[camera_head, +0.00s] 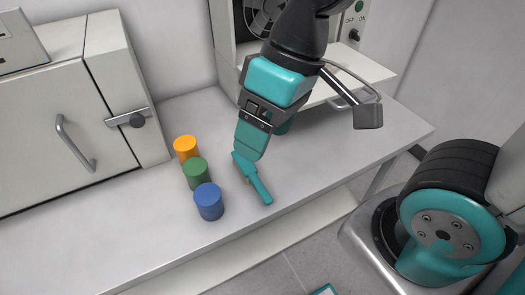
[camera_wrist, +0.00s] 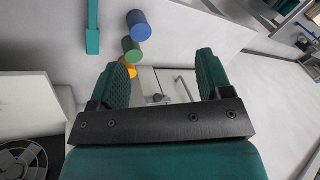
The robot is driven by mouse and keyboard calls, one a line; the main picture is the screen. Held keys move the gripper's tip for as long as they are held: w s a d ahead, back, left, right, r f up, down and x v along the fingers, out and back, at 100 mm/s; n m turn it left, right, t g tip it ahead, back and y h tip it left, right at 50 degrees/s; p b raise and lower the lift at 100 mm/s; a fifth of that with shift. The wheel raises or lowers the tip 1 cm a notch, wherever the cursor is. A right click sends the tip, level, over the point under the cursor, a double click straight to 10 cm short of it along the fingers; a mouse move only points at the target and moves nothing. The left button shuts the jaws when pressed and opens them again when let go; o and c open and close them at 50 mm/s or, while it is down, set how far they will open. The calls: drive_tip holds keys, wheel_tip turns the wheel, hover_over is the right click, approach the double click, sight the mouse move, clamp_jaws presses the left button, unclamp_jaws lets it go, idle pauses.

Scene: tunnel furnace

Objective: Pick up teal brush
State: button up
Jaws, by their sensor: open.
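The teal brush (camera_head: 258,184) lies on the white bench top, to the right of the blue cylinder. In the wrist view the brush (camera_wrist: 92,28) is partly in frame at the top left, outside the space between the fingers. My gripper (camera_head: 248,150) reaches down from above and overlaps the brush's far end in the head view, so the height gap there is unclear. In the wrist view my gripper (camera_wrist: 162,72) has its two teal fingers spread apart with nothing between them.
Orange (camera_head: 185,148), green (camera_head: 196,174) and blue (camera_head: 209,202) cylinders stand in a row left of the brush. A white cabinet with a handle (camera_head: 75,143) is at the left. A furnace unit with a fan (camera_head: 262,17) stands behind my arm. The bench's front edge is near the brush.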

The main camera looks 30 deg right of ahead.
drive_tip(key=w+d+f+m+h+b, duration=0.2)
drive_tip(key=w+d+f+m+b, duration=0.15)
drive_tip(key=w+f, duration=0.7)
drive_tip(key=m+h, duration=0.2)
drive_tip(key=m, duration=0.1)
hover_over(250, 170)
wheel_tip(250, 170, down, 4)
wheel_tip(250, 170, down, 11)
drive_tip(key=shift+w+f+p, duration=0.1)
drive_tip(key=shift+w+p, duration=0.05)
drive_tip(key=shift+p, duration=0.55)
drive_tip(key=shift+f+p, duration=0.9)
drive_tip(key=shift+f, duration=2.3)
drive_tip(key=c, duration=1.1)
drive_tip(key=shift+o, duration=0.2)
drive_tip(key=shift+r, duration=0.1)
wheel_tip(250, 170, up, 20)
drive_tip(key=b, duration=0.2)
